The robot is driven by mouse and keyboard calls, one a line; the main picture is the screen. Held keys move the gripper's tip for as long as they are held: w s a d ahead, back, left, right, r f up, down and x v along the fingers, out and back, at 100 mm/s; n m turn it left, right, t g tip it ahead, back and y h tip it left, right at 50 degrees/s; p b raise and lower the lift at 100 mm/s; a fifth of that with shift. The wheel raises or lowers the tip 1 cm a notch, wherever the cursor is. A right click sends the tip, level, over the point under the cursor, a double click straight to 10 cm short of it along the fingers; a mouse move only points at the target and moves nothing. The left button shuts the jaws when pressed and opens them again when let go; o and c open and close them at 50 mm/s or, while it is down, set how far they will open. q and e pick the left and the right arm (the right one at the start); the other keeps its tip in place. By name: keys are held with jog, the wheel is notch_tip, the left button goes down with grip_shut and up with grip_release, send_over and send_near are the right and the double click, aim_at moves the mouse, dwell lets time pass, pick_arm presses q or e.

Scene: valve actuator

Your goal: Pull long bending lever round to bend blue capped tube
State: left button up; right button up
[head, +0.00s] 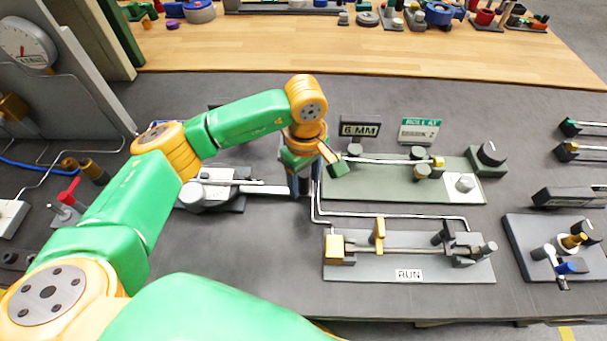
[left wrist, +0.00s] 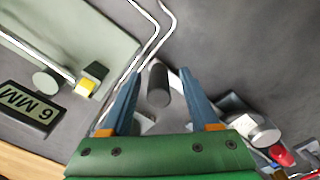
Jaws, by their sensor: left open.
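The bending lever is a pale bar (head: 265,189) that runs right from the tube bender (head: 207,191) on the grey bench. Its far end is hidden behind my left gripper in the head view. My left gripper (head: 301,190) points down there and is open. In the left wrist view, a dark upright cylinder (left wrist: 158,86), seemingly the lever's handle, shows between the spread blue fingers (left wrist: 155,95). Whether either finger touches it I cannot tell. I cannot make out a blue-capped tube at the bender. My right gripper is not in view.
Bent thin tubes (head: 390,214) pass just right of the gripper. A green fixture plate (head: 385,190) and the grey RUN plate (head: 440,272) stand to the right. A red-handled valve (head: 68,195) stands left. Bare bench lies in front of the bender.

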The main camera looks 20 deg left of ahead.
pick_arm(q)
jog(key=shift+w+a+f, duration=0.2)
jog(key=shift+w+f, duration=0.05)
jog(key=shift+f, duration=0.5)
jog(key=shift+s+d, duration=0.1)
grip_shut()
jog(key=shift+r, duration=0.1)
dwell(0.6)
